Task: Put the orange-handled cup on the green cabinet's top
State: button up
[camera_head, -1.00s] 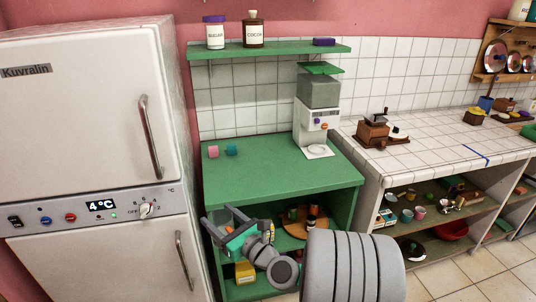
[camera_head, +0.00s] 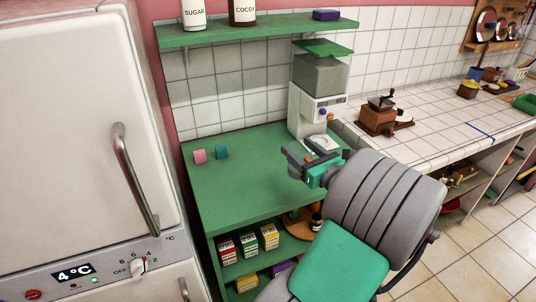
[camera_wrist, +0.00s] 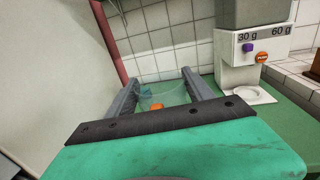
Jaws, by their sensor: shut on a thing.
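The orange-handled cup shows in the wrist view as a clear glass body with an orange handle (camera_wrist: 157,106), between my two grey fingers. My gripper (camera_head: 303,154) is shut on this cup. In the head view it is over the right part of the green cabinet's top (camera_head: 235,185), in front of the grinder machine. The cup is mostly hidden behind my fingers there. I cannot tell whether its base touches the top. The green top also shows in the wrist view (camera_wrist: 290,118).
A white grinder machine (camera_head: 310,112) stands on the top, close behind my gripper. Pink (camera_head: 199,156) and teal (camera_head: 221,152) small items stand at the back left. A green wall shelf (camera_head: 255,33) hangs above. The top's left and front are clear. A fridge (camera_head: 75,120) stands left.

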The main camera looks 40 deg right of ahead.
jog(key=shift+w+d+f+b, duration=0.2)
jog(key=shift+w+d+f, duration=0.05)
jog(key=shift+w+f, duration=1.8)
jog(key=shift+w+d+f+b, duration=0.15)
jog(key=shift+w+d+f, duration=0.05)
jog(key=shift+w+f, duration=1.8)
jog(key=shift+w+d+f+b, duration=0.2)
jog(key=shift+w+d+f, duration=0.05)
jog(key=shift+w+f, duration=1.8)
jog(key=shift+f, duration=0.1)
jog(key=shift+f, duration=0.15)
jog(key=o, duration=1.5)
